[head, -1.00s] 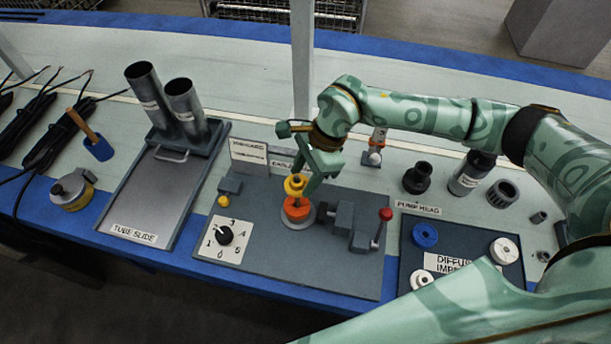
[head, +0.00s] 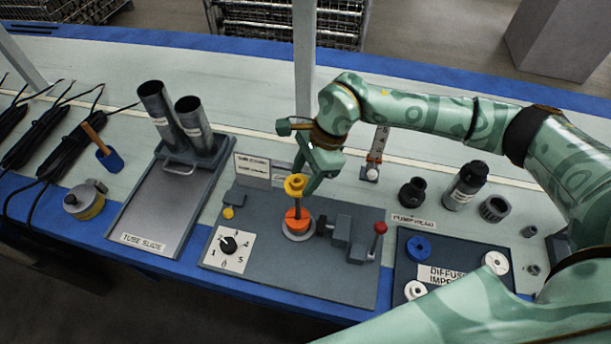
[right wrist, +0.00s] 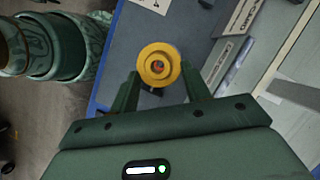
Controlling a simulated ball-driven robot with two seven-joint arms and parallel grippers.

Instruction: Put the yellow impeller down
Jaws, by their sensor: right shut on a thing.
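The yellow impeller (head: 295,184) is a round flanged piece held up above an orange piece (head: 297,219) that sits on a pale ring on the grey work plate (head: 262,262). A dark rod shows between the yellow and orange pieces. My right gripper (head: 306,178) is shut on the yellow impeller. In the right wrist view the yellow impeller (right wrist: 158,66) sits between the fingers (right wrist: 160,84), and its centre hole shows something reddish inside. Whether the rod passes into the impeller is hard to tell. My left gripper is not in view.
A grey clamp with a red knob (head: 380,228) stands just right of the orange piece. A numbered dial (head: 229,245) is at the left. A dark tray (head: 408,275) with blue and white impellers lies to the right. The tube slide (head: 160,212) is further left.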

